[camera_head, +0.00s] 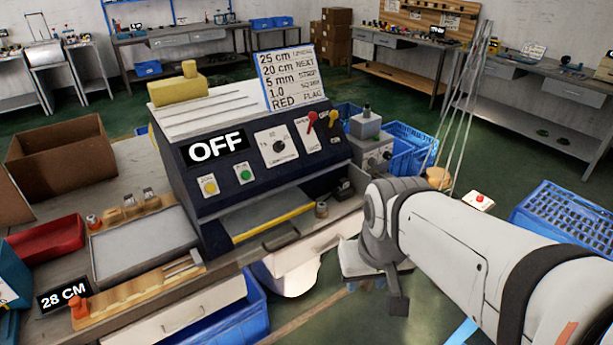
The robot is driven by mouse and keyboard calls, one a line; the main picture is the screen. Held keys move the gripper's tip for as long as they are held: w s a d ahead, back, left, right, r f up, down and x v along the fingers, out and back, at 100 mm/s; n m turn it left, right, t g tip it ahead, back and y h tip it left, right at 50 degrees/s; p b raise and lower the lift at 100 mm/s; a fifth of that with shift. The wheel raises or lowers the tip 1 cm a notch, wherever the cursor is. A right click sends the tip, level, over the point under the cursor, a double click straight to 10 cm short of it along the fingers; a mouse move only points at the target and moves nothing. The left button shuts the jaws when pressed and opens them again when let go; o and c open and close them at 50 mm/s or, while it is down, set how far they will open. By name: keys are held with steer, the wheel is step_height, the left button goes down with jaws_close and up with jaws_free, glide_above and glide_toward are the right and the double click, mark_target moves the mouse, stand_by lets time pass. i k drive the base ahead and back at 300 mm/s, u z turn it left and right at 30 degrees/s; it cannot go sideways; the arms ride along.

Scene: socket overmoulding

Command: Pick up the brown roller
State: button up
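A small brown cylinder (322,209), which looks like the brown roller, stands on the bench ledge at the right front of the machine. My gripper (385,285) hangs at the end of my white arm, to the right of and lower in the picture than the cylinder. A gap shows between them, and the gripper does not touch it. One dark finger shows clearly; the rest is turned away or hidden, so its opening cannot be told.
A grey tray (145,245), a wooden strip with an orange knob, a red bin (45,240) and a cardboard box (60,160) are at left. Blue crates (565,220) stand right. Green floor is open behind.

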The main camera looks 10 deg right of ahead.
mark_target(321, 212)
steer(key=u, duration=0.55)
steer(key=i, duration=0.9)
steer(key=z, duration=0.3)
